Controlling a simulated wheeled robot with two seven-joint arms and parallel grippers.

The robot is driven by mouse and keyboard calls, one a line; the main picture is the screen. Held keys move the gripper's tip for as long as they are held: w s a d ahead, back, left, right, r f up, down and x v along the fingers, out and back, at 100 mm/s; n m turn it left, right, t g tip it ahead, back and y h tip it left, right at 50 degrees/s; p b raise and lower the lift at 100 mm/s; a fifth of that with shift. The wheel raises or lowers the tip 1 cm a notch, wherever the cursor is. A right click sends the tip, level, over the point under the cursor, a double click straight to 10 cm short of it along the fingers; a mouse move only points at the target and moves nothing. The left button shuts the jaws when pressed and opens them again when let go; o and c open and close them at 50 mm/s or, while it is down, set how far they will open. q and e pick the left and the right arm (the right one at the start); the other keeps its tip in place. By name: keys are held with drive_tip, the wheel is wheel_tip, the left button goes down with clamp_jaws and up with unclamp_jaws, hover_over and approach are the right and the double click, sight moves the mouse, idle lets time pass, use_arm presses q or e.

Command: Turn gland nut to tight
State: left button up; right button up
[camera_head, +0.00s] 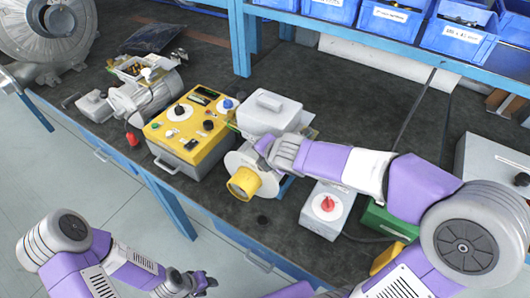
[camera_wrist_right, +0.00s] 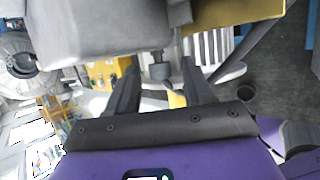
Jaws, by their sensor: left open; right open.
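A grey motor terminal box (camera_head: 268,112) stands on the dark bench, above a motor with a yellow round end (camera_head: 243,183). My right gripper (camera_head: 268,147) is at the box's near side; its fingertips are hard to make out there. In the right wrist view, the box (camera_wrist_right: 100,28) fills the upper left. A small grey round fitting, seemingly the gland nut (camera_wrist_right: 160,70), shows between the open fingers of my right gripper (camera_wrist_right: 157,75). I see no clear contact with either finger. My left gripper (camera_head: 203,283) is open and empty, low in front of the bench.
A yellow control box (camera_head: 190,135) with knobs stands left of the motor. A grey box with a red knob (camera_head: 327,207) stands to the right, below my right forearm. Blue bins (camera_head: 388,18) line the shelf behind. The bench behind the motor is clear.

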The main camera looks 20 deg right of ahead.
drive_tip(key=p+v, duration=0.4)
drive_tip(key=v, duration=0.3)
drive_tip(key=shift+s+r, duration=0.2)
drive_tip(key=shift+f, duration=0.1)
